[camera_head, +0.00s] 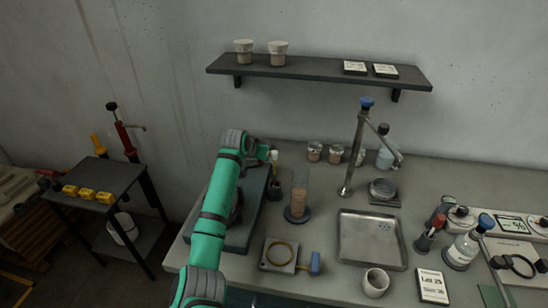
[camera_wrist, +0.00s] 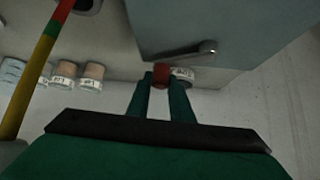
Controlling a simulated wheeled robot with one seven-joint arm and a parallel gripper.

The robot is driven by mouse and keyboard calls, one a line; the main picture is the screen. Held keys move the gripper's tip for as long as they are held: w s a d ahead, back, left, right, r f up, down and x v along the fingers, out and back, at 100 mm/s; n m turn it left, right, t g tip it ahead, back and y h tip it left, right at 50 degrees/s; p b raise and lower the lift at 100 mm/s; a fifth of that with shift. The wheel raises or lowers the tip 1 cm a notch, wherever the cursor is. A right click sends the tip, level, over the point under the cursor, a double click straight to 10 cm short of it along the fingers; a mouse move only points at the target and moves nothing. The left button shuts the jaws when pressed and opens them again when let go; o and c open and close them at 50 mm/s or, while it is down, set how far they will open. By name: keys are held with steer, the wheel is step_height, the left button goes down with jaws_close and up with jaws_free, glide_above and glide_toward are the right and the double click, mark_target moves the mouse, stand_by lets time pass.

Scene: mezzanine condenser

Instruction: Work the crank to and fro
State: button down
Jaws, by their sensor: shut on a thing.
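The crank shows in the wrist view as a metal crank arm (camera_wrist: 182,54) on the face of a grey housing (camera_wrist: 220,25). A red knob (camera_wrist: 160,76) lies at the arm's left end. My gripper (camera_wrist: 161,84) has its two green fingers shut on this knob, one on each side. In the head view my gripper (camera_head: 263,153) is at the back of the bench, above the far end of a dark grey-green unit (camera_head: 255,205). My green arm covers much of that unit, and I cannot make out the crank clearly there.
Right of my arm stand a clear cylinder (camera_head: 299,195) with brown contents, a ring on a plate (camera_head: 280,254) and a metal tray (camera_head: 371,240). Jars (camera_head: 315,151) stand at the back. A wall shelf (camera_head: 320,69) hangs above. A striped rod (camera_wrist: 38,70) is left in the wrist view.

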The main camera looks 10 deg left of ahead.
steer(key=shift+w+a+n+y, duration=0.1)
steer(key=shift+w+n+y, duration=0.15)
steer(key=shift+n+y, duration=0.2)
steer(key=shift+w, duration=0.1)
steer(key=c, duration=1.6)
jaws_free()
steer(key=shift+o, duration=0.2)
steer(key=v, duration=1)
steer(key=shift+s+r, duration=0.2)
steer(key=shift+s, duration=0.2)
steer(key=shift+c, duration=0.4)
